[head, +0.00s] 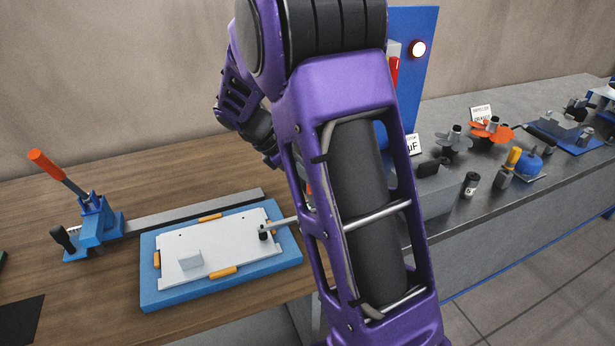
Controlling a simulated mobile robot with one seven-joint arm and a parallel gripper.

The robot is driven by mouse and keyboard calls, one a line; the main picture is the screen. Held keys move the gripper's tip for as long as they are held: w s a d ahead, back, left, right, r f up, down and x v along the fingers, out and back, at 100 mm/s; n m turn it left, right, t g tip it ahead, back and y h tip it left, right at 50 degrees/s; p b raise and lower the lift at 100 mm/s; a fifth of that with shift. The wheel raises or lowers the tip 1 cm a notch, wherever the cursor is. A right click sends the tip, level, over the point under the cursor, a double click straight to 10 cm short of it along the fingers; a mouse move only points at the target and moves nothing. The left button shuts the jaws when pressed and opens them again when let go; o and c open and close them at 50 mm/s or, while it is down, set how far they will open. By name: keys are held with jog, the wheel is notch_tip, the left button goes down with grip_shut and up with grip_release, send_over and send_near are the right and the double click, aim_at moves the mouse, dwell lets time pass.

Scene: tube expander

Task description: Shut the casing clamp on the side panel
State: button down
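A white panel (220,245) lies flat in a blue fixture (160,294) with orange edge tabs (223,271). A metal clamp bar (285,223) with a dark tip (264,232) reaches over the panel's right part. Whether the tip touches the panel is unclear. The rest of this clamp, including any handle, is hidden behind my purple arm. My arm fills the middle of the head view and bends down at the upper left to a dark wrist part behind it. My gripper's fingers are hidden, so their state does not show.
A blue lever tool with a raised orange handle (58,172) stands left, beside a long steel bar (190,212). A blue upright board (418,80) with a lit lamp (417,48) stands behind my arm. The grey bench (450,205) at right holds many small parts.

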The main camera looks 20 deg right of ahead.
jog(key=shift+a, duration=0.1)
jog(key=c, duration=0.7)
grip_release()
jog(key=v, duration=1.7)
jog(key=shift+a+r, duration=0.1)
jog(key=shift+a, duration=0.05)
